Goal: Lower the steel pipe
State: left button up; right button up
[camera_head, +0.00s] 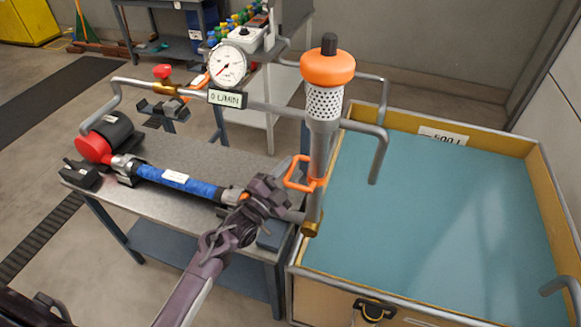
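An upright grey steel pipe (319,150) stands at the near left edge of the water tank. It has an orange cap with a black knob (328,66), a perforated white section below it, an orange loop handle (298,175) on its left side and a brass end (310,229) at the bottom. My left gripper (286,187) reaches up from below and is right beside the orange handle, left of the pipe. Its fingers are dark and overlap the handle area, so I cannot tell whether they close on it. My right gripper is not in view.
A tank (415,306) of blue-green water fills the right side. A grey bench (215,153) on the left carries a blue hose section (177,181) and a red-and-black pump (104,138). A gauge (227,64) and horizontal pipework run above the bench, with a bent outlet (380,155) over the tank.

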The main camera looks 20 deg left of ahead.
pick_arm(q)
jog(key=shift+w+d, duration=0.1)
jog(key=shift+w, duration=0.2)
grip_shut()
jog(key=shift+d+r, duration=0.1)
